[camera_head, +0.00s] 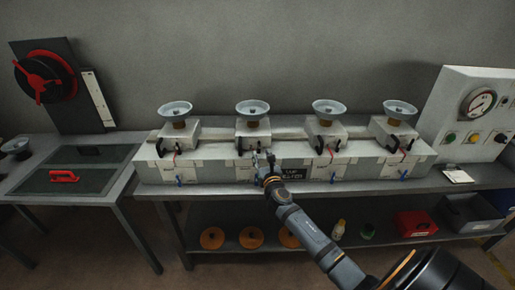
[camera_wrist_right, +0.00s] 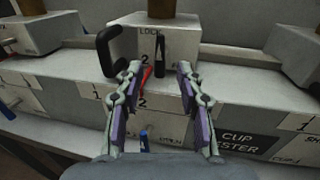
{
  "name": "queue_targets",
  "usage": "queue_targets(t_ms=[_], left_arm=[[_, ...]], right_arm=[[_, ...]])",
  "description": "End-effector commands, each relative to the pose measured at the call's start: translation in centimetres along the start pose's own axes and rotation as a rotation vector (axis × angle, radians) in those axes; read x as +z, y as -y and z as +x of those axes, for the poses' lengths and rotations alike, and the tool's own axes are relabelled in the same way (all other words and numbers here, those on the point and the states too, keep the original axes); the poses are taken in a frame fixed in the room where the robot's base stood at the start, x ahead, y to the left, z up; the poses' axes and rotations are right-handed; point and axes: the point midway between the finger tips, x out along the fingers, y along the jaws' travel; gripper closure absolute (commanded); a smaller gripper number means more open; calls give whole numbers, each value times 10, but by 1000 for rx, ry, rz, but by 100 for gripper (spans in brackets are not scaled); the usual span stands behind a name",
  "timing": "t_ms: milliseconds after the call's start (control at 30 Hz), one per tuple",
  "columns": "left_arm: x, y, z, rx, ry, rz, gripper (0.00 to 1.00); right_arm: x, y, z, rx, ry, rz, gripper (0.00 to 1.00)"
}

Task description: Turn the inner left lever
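The inner left station is the second white box from the left (camera_head: 254,130), with a silver cup on top. In the right wrist view its front shows a black curved handle (camera_wrist_right: 106,48), a dark upright pointer (camera_wrist_right: 161,48) under the word LOCK, a red lever (camera_wrist_right: 146,74) and a blue lever (camera_wrist_right: 144,141) lower down. My right gripper (camera_head: 263,158) is in front of this station. In the right wrist view (camera_wrist_right: 158,82) its fingers are apart with nothing clamped; the red lever shows between them, close to the left finger. I cannot tell whether they touch. My left gripper is not in view.
Similar stations with cups stand on both sides along the bench (camera_head: 400,187). A black label plate (camera_wrist_right: 244,140) is right of the gripper. A gauge panel (camera_head: 470,112) stands at the right, a red valve wheel (camera_head: 45,78) at the left. Bins (camera_head: 415,224) sit on the lower shelf.

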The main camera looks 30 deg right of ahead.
Motion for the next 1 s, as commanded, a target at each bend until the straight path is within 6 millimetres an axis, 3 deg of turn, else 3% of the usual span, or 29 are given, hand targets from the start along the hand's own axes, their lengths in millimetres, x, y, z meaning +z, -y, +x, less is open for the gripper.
queue_targets(t_ms=[100,300,633,900,1000], left_arm=[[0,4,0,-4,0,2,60],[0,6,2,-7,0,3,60],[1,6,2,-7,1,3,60],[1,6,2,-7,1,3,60],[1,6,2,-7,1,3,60]], right_arm=[[1,0,25,-1,1,3,62],[-1,0,50,-1,-1,2,62],[-1,0,55,0,-2,2,62],[-1,0,55,0,-2,2,99],[-1,0,54,0,-2,3,100]])
